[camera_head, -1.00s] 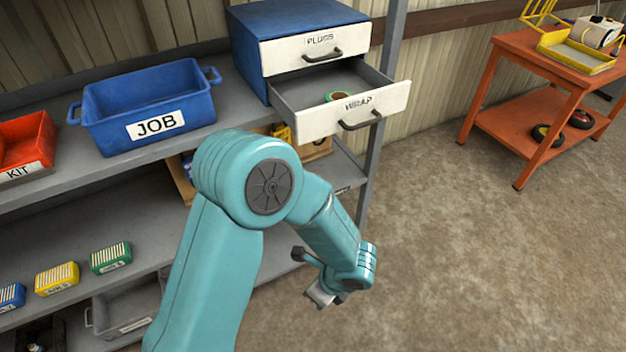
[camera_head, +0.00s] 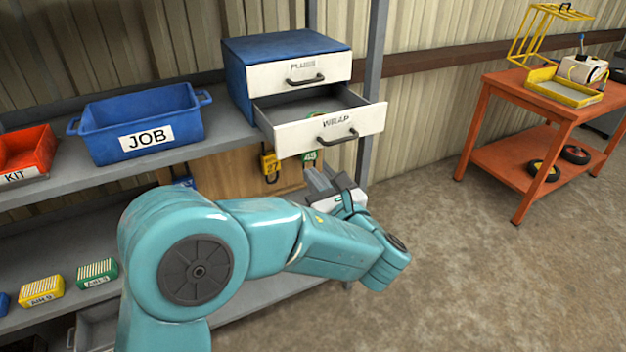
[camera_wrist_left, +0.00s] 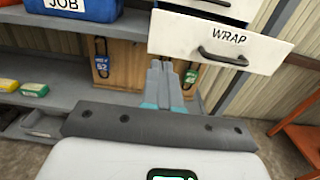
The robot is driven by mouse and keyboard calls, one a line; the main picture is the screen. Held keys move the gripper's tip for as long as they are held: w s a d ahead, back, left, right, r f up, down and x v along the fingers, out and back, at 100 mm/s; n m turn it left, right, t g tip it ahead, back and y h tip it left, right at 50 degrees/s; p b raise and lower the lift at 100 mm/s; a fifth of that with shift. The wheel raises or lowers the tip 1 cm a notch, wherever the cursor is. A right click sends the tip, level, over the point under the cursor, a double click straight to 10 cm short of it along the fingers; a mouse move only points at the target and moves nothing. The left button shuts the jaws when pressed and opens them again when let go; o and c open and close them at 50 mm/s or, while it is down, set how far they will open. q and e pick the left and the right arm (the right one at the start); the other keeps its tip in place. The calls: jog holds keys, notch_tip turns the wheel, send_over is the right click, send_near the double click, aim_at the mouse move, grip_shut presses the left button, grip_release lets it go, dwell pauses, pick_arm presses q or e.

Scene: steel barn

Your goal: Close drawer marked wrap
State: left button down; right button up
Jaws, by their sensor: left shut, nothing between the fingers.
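My right gripper is not in view.
A blue JOB bin (camera_head: 150,118) and a red KIT bin (camera_head: 30,152) share the shelf left of the cabinet. A grey shelf post (camera_head: 374,60) stands behind the drawer. An orange cart (camera_head: 500,90) is at the right. The floor between is clear.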

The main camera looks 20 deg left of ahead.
aim_at(285, 145)
pick_arm(q)
jog(key=p+x, duration=0.1)
jog(key=x, duration=1)
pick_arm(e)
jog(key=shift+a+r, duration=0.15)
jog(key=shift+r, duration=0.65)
pick_arm(q)
jog(key=shift+w+a, duration=0.1)
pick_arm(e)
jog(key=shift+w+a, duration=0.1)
